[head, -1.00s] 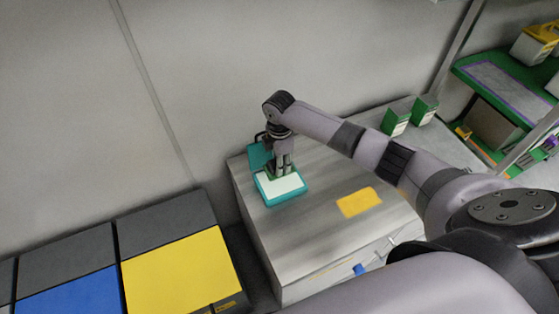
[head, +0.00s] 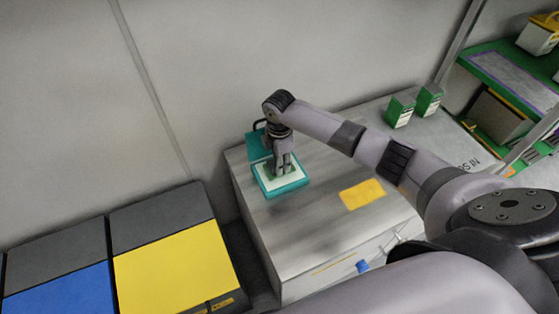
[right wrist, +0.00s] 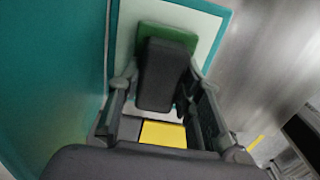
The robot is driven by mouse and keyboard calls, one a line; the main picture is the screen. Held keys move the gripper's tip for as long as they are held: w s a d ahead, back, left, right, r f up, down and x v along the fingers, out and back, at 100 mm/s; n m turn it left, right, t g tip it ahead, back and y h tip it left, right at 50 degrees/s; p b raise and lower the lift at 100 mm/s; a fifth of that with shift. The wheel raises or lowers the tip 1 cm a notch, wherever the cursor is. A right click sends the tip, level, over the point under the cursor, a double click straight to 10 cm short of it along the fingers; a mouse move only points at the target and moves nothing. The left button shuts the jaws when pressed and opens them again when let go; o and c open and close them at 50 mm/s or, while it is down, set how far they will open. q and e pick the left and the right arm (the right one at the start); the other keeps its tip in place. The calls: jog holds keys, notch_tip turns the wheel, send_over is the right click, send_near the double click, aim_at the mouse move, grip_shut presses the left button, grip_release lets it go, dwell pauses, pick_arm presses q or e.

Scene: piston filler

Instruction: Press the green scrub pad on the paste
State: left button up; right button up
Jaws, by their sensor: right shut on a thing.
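An open teal case (head: 291,190) with a white area of paste (head: 297,181) sits on the metal-topped table. My right gripper (head: 283,168) points down over the white area. In the right wrist view my right gripper (right wrist: 163,95) is shut on a dark grey block fixed to the green scrub pad (right wrist: 182,36). The pad lies against or just over the white paste (right wrist: 124,45); I cannot tell whether it touches. The teal case (right wrist: 45,80) also fills the left of that view. My left gripper is not in view.
A yellow patch (head: 362,194) lies on the tabletop (head: 325,215) right of the case. Two green-and-white boxes (head: 399,111) stand at the back right. A green shelf unit (head: 490,83) is farther right.

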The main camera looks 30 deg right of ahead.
jog(key=shift+f, duration=0.55)
dwell(0.6)
jog(key=shift+s+f, duration=0.1)
dwell(1.7)
notch_tip(320, 180, up, 7)
jog(key=p, duration=0.7)
jog(key=shift+p, duration=0.35)
dwell(0.5)
